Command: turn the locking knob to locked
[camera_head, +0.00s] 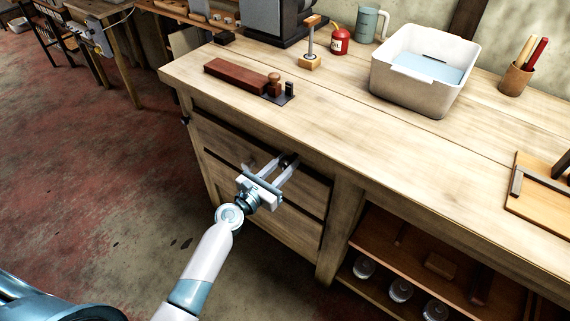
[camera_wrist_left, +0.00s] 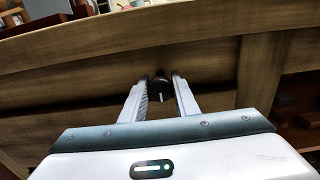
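The locking knob (camera_wrist_left: 159,88) is a small black round knob with a pale mark at its lower edge, on the wooden drawer front (camera_wrist_left: 90,95). In the head view it is a dark shape (camera_head: 289,157) at the upper drawer, partly hidden by my fingers. My left gripper (camera_head: 286,163) points at the drawer front with its two fingers apart. In the left wrist view the fingertips (camera_wrist_left: 160,80) stand one on each side of the knob. I cannot tell whether they touch it. My right gripper is not in view.
The workbench top (camera_head: 330,105) overhangs the drawers. It holds a white basin (camera_head: 405,95), a dark red wooden block (camera_head: 236,77), a red can (camera_head: 339,41) and a pencil cup (camera_head: 515,79). An open shelf with glass jars (camera_head: 400,289) is right of the drawers. Floor at left is clear.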

